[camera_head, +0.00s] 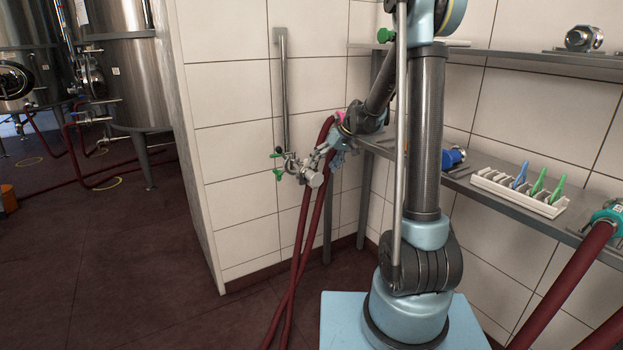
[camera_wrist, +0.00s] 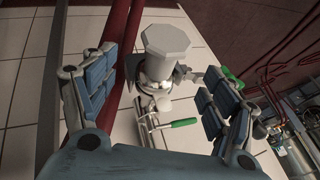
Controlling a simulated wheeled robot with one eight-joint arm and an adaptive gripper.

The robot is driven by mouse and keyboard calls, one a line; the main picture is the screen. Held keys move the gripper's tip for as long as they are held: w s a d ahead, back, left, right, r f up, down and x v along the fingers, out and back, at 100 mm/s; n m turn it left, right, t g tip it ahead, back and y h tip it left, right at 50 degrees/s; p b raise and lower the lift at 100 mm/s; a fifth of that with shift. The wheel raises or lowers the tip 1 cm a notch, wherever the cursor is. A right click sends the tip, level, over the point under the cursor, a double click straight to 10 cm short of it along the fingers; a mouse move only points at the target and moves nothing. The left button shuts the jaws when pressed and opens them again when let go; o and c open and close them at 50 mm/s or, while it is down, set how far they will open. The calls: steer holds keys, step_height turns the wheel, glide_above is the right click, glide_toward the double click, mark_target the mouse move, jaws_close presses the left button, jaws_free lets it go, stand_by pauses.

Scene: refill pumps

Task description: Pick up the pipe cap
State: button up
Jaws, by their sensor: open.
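A pale grey octagonal pipe cap (camera_wrist: 167,52) sits on the end of a metal pipe fitting, between my fingers as seen in the wrist view. In the head view the pipe cap (camera_head: 313,179) is at the low end of the wall pipe. My gripper (camera_wrist: 160,65) is open, with one blue-padded finger on each side of the cap and visible space on both sides. In the head view my gripper (camera_head: 328,156) is just above and right of the cap, partly hidden by my wrist. Contact with the cap cannot be told.
Green-handled valves (camera_head: 278,163) are beside the fitting. Dark red hoses (camera_head: 299,240) hang close by. A shelf (camera_head: 490,190) at right holds a white rack (camera_head: 500,196) with blue and green items and a blue fitting (camera_head: 453,157). Steel tanks (camera_head: 125,75) stand at left.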

mark_target(314, 176)
steer(key=shift+x, duration=3.75)
steer(key=shift+r, duration=0.1)
steer(key=c, duration=1.4)
